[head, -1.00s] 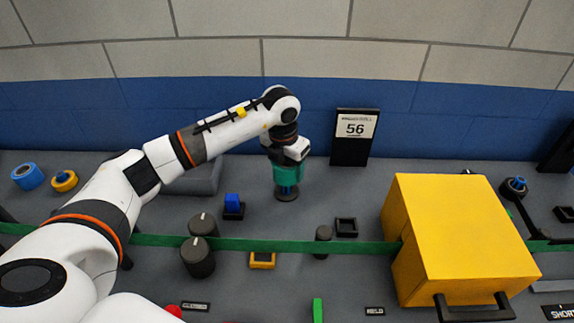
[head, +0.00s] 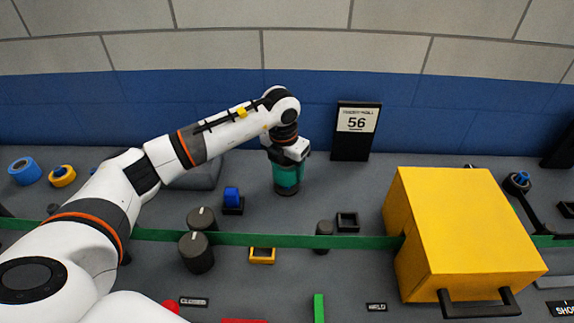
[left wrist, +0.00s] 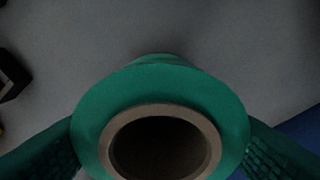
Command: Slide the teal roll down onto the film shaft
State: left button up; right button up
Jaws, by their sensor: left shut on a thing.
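The teal roll (head: 288,179) is upright in the head view, held by my left gripper (head: 289,164) from above. The roll sits low, right over a dark round base (head: 287,191). The film shaft itself is hidden by the roll. In the left wrist view, the roll (left wrist: 160,88) shows end-on, with a brown core ring around a dark hole. The two textured fingers press on its left and right sides. The inside of the hole is too dark to show a shaft. My right gripper is out of view.
A yellow box (head: 455,215) with a black handle stands at the right. A green film band (head: 270,240) runs across the panel. Blue and yellow rolls lie at far left.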

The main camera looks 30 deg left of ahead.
pick_arm(q)
jog(key=shift+f+b, duration=1.05)
jog(key=shift+f, duration=0.5)
jog(key=o, duration=1.1)
jog(key=shift+r+p, duration=3.15)
jog(key=shift+r, duration=1.75)
jog(key=shift+f, duration=0.15)
